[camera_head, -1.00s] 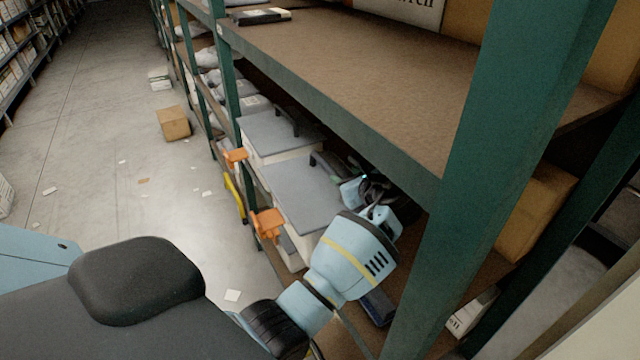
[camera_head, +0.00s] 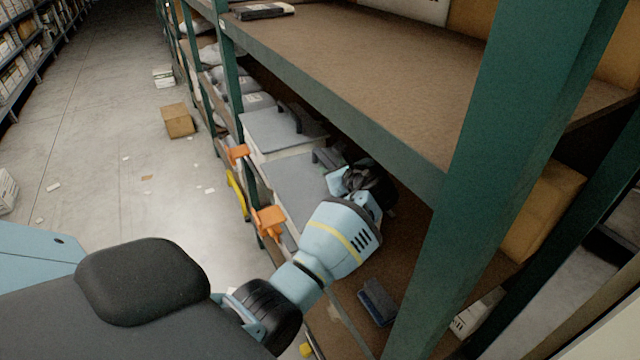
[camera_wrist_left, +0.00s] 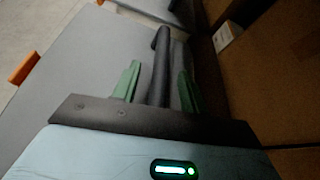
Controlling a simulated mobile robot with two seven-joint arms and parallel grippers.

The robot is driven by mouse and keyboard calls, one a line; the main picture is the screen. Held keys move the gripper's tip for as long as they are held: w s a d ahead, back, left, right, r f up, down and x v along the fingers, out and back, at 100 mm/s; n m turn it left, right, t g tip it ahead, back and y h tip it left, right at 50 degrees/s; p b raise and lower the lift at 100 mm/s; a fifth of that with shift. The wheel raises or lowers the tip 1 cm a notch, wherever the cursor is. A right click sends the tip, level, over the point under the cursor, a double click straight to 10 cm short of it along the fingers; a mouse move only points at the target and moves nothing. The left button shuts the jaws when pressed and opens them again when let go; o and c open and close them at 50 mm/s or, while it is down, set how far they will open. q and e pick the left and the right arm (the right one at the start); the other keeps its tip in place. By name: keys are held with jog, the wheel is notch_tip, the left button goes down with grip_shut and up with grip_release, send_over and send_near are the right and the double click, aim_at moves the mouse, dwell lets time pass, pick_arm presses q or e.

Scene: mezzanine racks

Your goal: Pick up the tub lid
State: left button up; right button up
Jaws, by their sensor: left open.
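The nearer tub lid (camera_head: 297,190) is a flat grey plate with a dark bar handle (camera_head: 327,158), sitting on a pale tub on the lower shelf. The lid also fills much of the left wrist view (camera_wrist_left: 75,70). My left gripper (camera_head: 342,178) is over the lid's right part at the handle. In the left wrist view its two green fingers (camera_wrist_left: 158,88) are apart, with the dark handle (camera_wrist_left: 160,60) between them. I cannot tell whether either finger touches it. The arm hides the lid's near right part. My right gripper is not in view.
A second grey-lidded tub (camera_head: 275,130) stands just behind. Orange clips (camera_head: 268,220) sit at the shelf's front edge. The upper shelf board (camera_head: 380,75) overhangs the gripper, and a green upright (camera_head: 490,180) stands right of my arm. A dark blue item (camera_head: 377,302) lies on the lower shelf.

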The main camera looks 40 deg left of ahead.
pick_arm(q)
jog(key=shift+c, duration=0.2)
grip_shut()
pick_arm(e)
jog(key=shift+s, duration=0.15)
